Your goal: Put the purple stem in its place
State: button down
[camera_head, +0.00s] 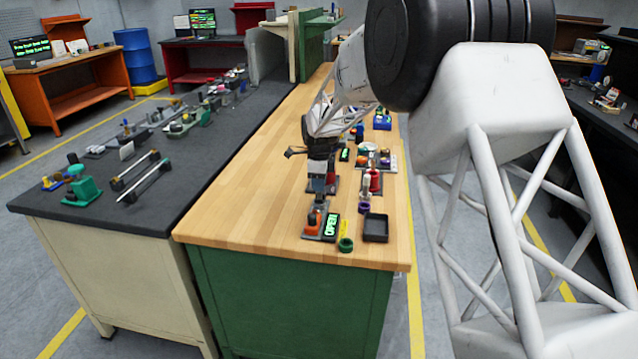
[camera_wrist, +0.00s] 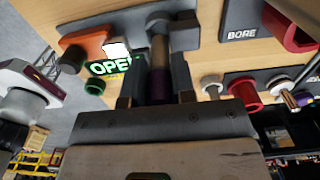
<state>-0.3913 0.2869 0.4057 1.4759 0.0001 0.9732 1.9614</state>
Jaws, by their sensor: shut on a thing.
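My gripper (camera_head: 318,194) points down over the near end of the wooden bench. In the wrist view its two fingers (camera_wrist: 157,92) are shut on the purple stem (camera_wrist: 159,84). The stem's dark purple part is between the fingers, and a tan shaft runs on from it toward a grey part beyond. I cannot tell whether the stem touches that part. An orange valve body (camera_head: 314,219) is just below my gripper, beside a lit green OPEN sign (camera_head: 331,226). The sign also shows in the wrist view (camera_wrist: 108,68). In the head view the stem cannot be made out.
A black tray (camera_head: 376,238), a green ring (camera_head: 346,245) and a purple ring (camera_head: 364,208) are right of the valve. A red spool-like part (camera_head: 375,181) stands behind them. A dark plate marked BORE (camera_wrist: 242,33) shows in the wrist view. The bench's left side is clear.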

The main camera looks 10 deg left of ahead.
jog(key=shift+f, duration=1.35)
dwell(0.3)
jog(key=c, duration=0.9)
grip_release()
jog(key=shift+o, duration=0.2)
jog(key=shift+r, duration=3.9)
